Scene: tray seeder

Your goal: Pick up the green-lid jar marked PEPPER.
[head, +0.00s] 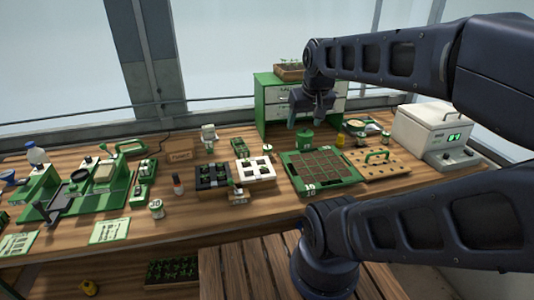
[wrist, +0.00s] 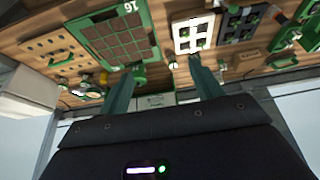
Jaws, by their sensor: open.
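A small white jar with a green lid (head: 156,208) stands near the front edge of the bench, left of centre in the head view. Another small green-topped jar (head: 386,137) stands at the right, by the white machine. The lettering on both is too small to read, so I cannot tell which is marked PEPPER. My gripper (head: 308,115) hangs above the back of the bench in front of the green cabinet, far from the front jar. In the wrist view my gripper (wrist: 162,68) has its two fingers spread with nothing held between them.
A green pot (head: 305,140) stands below my gripper. A green seed tray (head: 320,172), a wooden hole board (head: 372,165) and black and white cell trays (head: 213,176) cover the middle. The green cabinet (head: 268,107) stands behind. A green seeder (head: 75,192) fills the left.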

